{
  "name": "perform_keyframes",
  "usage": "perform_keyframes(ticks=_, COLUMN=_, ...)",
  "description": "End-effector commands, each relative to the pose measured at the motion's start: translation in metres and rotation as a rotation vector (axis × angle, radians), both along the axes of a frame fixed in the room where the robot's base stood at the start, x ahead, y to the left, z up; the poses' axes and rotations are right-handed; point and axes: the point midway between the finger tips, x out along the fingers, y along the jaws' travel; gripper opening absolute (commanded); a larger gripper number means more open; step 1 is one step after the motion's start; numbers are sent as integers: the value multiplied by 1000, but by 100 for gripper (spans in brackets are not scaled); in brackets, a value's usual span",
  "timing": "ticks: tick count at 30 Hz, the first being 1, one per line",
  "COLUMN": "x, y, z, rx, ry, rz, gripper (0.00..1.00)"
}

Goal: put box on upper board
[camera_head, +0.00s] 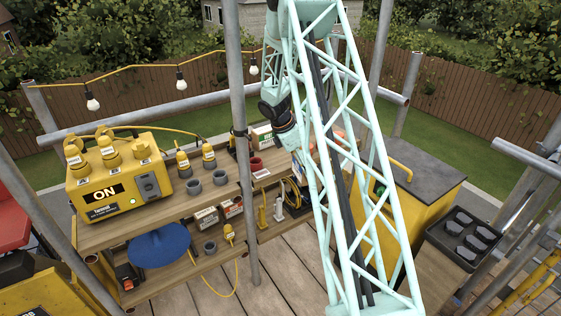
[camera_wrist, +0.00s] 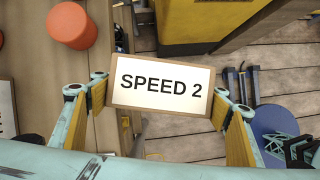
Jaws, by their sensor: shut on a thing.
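A white-topped box (camera_wrist: 160,86) labelled "SPEED 2" is in the wrist view. My gripper (camera_wrist: 161,97) is shut on it, with a yellow-padded finger at each end. In the wrist view a wooden board (camera_wrist: 60,100) lies below and to the left of the box; I cannot tell which board it is. In the head view the upper board (camera_head: 112,236) runs along the workbench, above the lower board (camera_head: 188,272). My lattice arm covers much of the right side of the head view, and my gripper cannot be made out clearly there.
A yellow control unit (camera_head: 117,184) marked "ON" and several grey cups stand on the upper board. Small boxes (camera_head: 206,218) and a blue round seat (camera_head: 158,245) are lower down. A metal pole (camera_head: 241,140) stands before the bench. An orange cylinder (camera_wrist: 71,25) stands left of the held box.

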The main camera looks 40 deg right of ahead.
Motion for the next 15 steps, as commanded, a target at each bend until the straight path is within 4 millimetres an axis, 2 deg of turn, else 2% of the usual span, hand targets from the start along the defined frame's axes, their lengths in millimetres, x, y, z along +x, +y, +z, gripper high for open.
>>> perform_keyframes(ticks=15, x=62, y=-12, z=38, rx=-1, ry=-3, rz=415, gripper=49)
